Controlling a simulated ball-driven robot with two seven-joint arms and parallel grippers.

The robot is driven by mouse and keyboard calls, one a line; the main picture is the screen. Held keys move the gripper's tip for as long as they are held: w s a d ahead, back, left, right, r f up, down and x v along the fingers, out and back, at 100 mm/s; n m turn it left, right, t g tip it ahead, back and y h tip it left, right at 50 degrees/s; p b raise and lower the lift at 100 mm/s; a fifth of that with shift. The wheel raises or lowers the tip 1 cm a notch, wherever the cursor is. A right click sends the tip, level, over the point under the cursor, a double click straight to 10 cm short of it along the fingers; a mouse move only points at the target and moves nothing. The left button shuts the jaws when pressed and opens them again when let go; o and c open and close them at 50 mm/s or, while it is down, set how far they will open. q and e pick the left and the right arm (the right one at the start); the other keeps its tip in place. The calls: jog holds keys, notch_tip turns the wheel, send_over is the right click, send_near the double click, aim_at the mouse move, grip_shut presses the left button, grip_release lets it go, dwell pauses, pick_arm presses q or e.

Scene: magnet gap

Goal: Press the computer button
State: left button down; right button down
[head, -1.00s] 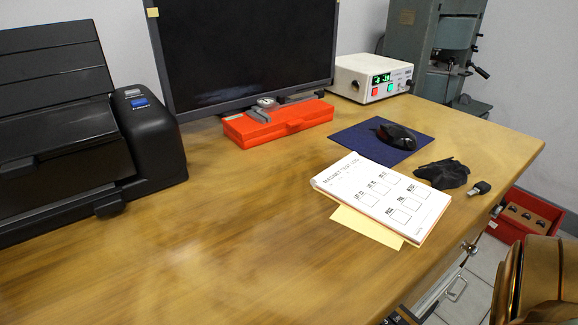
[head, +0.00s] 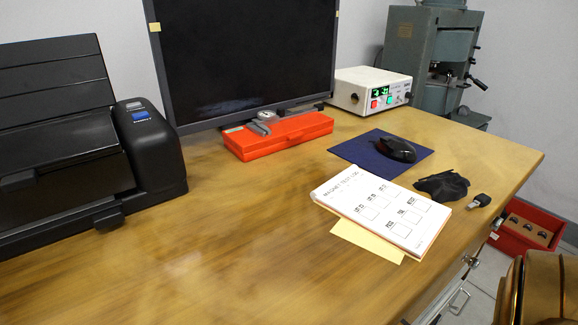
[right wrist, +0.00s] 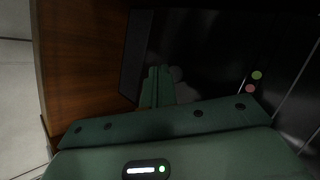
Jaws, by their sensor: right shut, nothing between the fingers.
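My right gripper (right wrist: 157,88) shows in the right wrist view, with its dark green fingers shut and nothing between them. It points at a very dark area beside a brown wooden panel (right wrist: 80,70). A glossy dark surface (right wrist: 220,60) lies ahead and to the right of the fingers. A green round spot (right wrist: 257,75) and a pink round spot (right wrist: 250,88) show on it. I cannot tell whether this surface is the computer or whether a spot is its button. Contact is not visible. My left gripper is not in view.
The wooden desk (head: 230,240) carries a black printer (head: 150,150), a monitor (head: 245,60), an orange case (head: 280,135), a white instrument (head: 370,90), a mouse (head: 398,148) and a notepad (head: 385,210). A red bin (head: 530,228) stands right of the desk. The desk's front left is clear.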

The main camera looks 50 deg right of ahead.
jog(key=shift+w, duration=0.1)
dwell(0.4)
jog(key=shift+w+d, duration=0.15)
jog(key=shift+w, duration=0.35)
dwell(0.3)
jog(key=shift+s, duration=0.6)
jog(key=shift+s, duration=0.1)
jog(key=shift+s+a+p, duration=0.25)
jog(key=shift+s+a, duration=0.05)
jog(key=shift+s, duration=0.65)
jog(key=shift+s+a+p, duration=0.2)
jog(key=shift+s+a, duration=0.05)
jog(key=shift+s, duration=0.65)
jog(key=shift+s+a+p, duration=0.25)
jog(key=shift+s+a, duration=0.05)
jog(key=shift+s, duration=0.65)
